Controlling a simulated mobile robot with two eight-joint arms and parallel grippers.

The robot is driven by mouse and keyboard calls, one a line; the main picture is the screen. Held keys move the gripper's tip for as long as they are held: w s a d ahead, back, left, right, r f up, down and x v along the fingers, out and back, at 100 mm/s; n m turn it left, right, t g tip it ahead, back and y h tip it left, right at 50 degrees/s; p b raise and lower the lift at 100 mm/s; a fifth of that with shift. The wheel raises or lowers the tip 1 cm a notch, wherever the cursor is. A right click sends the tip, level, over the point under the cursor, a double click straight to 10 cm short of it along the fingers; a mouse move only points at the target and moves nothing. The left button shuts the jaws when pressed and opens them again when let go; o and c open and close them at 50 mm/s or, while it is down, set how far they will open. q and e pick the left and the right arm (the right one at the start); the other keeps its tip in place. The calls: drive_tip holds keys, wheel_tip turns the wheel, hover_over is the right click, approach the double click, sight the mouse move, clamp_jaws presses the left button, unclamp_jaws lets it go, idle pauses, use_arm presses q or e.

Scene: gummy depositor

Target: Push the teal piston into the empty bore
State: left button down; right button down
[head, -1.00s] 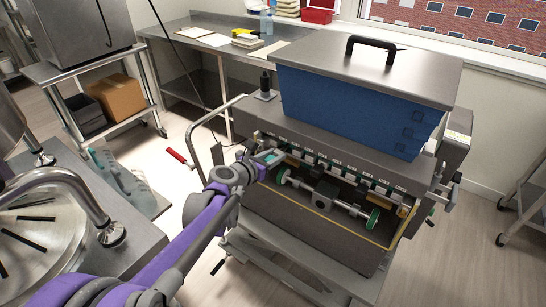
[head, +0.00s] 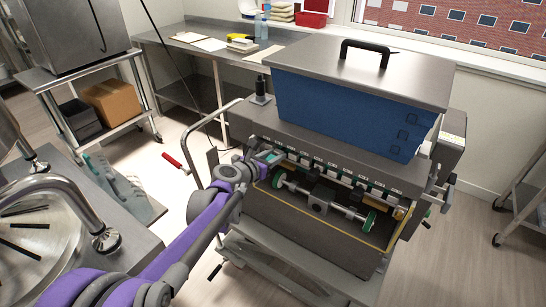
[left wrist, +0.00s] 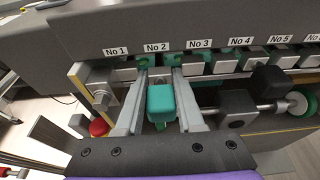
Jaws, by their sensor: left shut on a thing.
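The teal piston (left wrist: 160,101) is a small block with rounded edges, between the fingers of my left gripper (left wrist: 160,112) in the left wrist view. The gripper is shut on it and lies in front of the No 2 position of the depositor's bore row (left wrist: 195,66). Part of the piston's far end is hidden, so I cannot tell how deep it sits in the bore. In the head view my left gripper (head: 262,164) reaches the left end of the same row on the depositor (head: 300,215). My right gripper is not in view.
A blue hopper (head: 345,110) with a steel lid sits on top of the depositor. A shaft with green-rimmed wheels (head: 368,221) runs in front of the row. A red knob (left wrist: 98,127) is left of the gripper.

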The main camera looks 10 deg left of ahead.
use_arm(q)
drive_tip(key=shift+c, duration=2.2)
unclamp_jaws()
drive_tip(key=v, duration=1.1)
drive_tip(key=shift+w, duration=0.15)
drive_tip(key=shift+c, duration=0.4)
